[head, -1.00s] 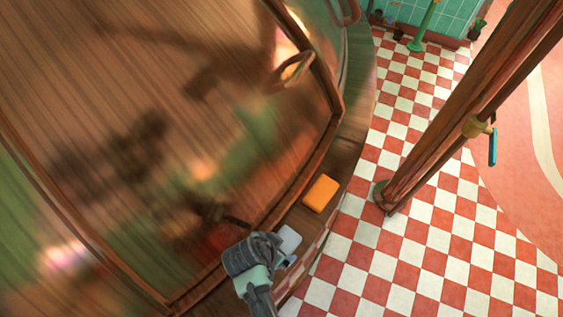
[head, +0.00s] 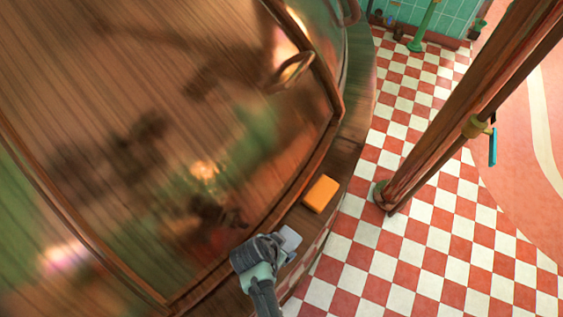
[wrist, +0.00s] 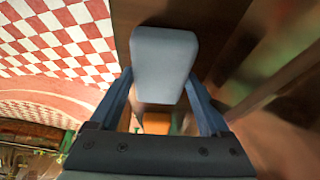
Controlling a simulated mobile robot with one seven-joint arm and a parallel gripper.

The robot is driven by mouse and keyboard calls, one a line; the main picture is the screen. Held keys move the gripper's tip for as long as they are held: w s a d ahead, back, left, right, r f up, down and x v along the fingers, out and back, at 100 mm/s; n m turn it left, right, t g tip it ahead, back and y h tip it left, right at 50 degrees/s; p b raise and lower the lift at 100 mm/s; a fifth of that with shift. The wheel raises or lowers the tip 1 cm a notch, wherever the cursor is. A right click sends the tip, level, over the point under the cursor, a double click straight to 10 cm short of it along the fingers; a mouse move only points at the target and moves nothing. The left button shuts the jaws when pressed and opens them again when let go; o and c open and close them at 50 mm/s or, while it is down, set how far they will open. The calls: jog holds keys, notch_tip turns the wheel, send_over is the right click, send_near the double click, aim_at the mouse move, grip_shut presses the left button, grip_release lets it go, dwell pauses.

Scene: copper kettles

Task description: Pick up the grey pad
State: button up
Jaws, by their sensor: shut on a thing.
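The grey pad (head: 291,238) is a pale, rounded slab at the wooden ledge, at the bottom of the head view. In the wrist view the grey pad (wrist: 163,62) is upright in the picture, between the two blue-grey fingers. My gripper (head: 284,246) is at the near end of the pad and shut on it. In the wrist view my gripper (wrist: 163,88) has a finger along each side of the pad. I cannot tell whether the pad touches the ledge or is just above it.
An orange block (head: 321,194) lies on the ledge (head: 346,150) beyond the pad. A large glossy wooden-framed panel (head: 180,130) borders the ledge on the left. A red and white checkered floor (head: 400,240) and a wooden post (head: 440,120) lie to the right.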

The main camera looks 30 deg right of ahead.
jog(key=shift+c, duration=0.7)
jog(key=shift+r, duration=0.15)
notch_tip(320, 180, up, 10)
